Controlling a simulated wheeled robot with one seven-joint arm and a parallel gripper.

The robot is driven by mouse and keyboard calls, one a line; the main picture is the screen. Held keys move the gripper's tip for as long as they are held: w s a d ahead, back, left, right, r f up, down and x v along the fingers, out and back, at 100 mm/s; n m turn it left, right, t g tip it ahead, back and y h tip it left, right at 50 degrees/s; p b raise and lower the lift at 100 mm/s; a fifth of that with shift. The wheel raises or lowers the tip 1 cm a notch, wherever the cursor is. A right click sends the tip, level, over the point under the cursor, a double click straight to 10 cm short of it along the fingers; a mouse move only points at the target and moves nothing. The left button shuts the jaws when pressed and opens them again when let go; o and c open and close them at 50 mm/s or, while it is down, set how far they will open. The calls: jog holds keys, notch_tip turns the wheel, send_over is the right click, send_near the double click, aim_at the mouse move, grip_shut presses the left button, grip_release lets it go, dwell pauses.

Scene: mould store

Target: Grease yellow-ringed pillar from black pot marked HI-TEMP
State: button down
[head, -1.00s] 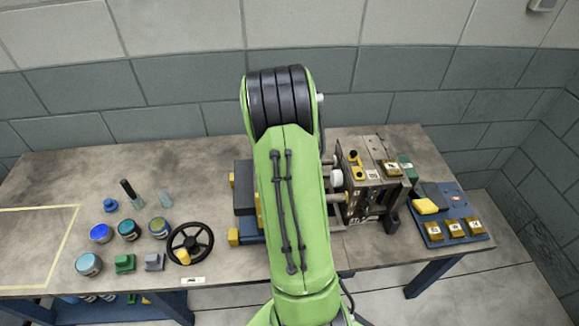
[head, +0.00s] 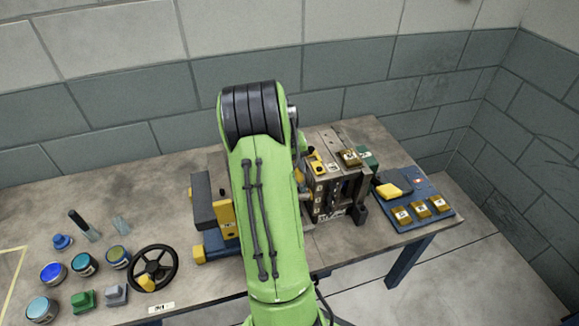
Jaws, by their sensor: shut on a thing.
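My green arm fills the middle of the head view, and my gripper and whatever it holds are hidden behind it. The mould block (head: 322,196), a grey plate assembly with yellow fittings, stands just right of my arm. Its left side, facing the arm, is partly covered. I cannot make out a yellow-ringed pillar there. Several pots stand at the table's left: a blue-topped pot (head: 53,272), a teal-topped pot (head: 84,264), an olive-topped pot (head: 118,257) and a pale-blue-topped pot (head: 42,308). Their markings are too small to read, so I cannot tell which is HI-TEMP.
A black handwheel (head: 172,255) lies left of my arm, near a dark block (head: 203,194) with yellow parts. A blue board (head: 437,196) with brass pieces lies at right. A wall closes the back.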

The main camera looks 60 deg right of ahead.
jog(key=w+a+r+p, duration=0.2)
jog(key=w+a+r, duration=0.1)
jog(key=w+a, duration=0.2)
jog(key=shift+w+a+r, duration=0.3)
jog(key=shift+w+a, duration=0.1)
jog(key=shift+a, duration=0.05)
